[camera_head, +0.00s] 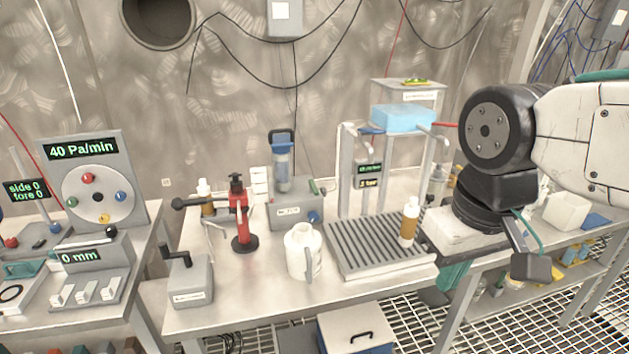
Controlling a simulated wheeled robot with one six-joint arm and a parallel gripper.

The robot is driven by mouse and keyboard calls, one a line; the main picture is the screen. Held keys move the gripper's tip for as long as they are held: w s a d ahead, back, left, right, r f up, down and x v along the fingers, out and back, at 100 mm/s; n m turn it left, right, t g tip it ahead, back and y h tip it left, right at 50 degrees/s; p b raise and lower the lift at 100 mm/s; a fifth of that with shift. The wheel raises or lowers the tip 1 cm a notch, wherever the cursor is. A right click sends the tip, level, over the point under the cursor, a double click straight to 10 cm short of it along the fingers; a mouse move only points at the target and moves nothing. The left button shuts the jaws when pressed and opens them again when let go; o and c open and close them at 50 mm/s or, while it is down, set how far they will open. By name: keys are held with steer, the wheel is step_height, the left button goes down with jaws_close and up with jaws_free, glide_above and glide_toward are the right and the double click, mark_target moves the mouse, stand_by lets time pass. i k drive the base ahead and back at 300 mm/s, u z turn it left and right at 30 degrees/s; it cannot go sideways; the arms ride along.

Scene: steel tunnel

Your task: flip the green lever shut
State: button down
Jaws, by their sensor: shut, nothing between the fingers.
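I cannot single out a green lever for certain. A small green piece (314,187) shows at the top right of a grey pump box (290,212) on the table, and it is too small to tell its position. A green-yellow item (415,82) lies on top of the grey stand. The stand also carries a red lever (445,124) on its right and a blue lever (370,130) on its left. My gripper (531,267) hangs at the right, near the table's right end, shut and empty, apart from these parts. Its fingertips are hard to make out.
A ribbed drip tray (375,250) holds a brown-and-white bottle (409,222). A white jug (303,250), a red hand pump (240,215) and a grey crank box (188,280) stand to its left. The table's front strip is clear. A white bin (567,211) stands at right.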

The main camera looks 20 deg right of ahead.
mark_target(313, 189)
steer(key=i, duration=0.9)
steer(key=z, duration=0.05)
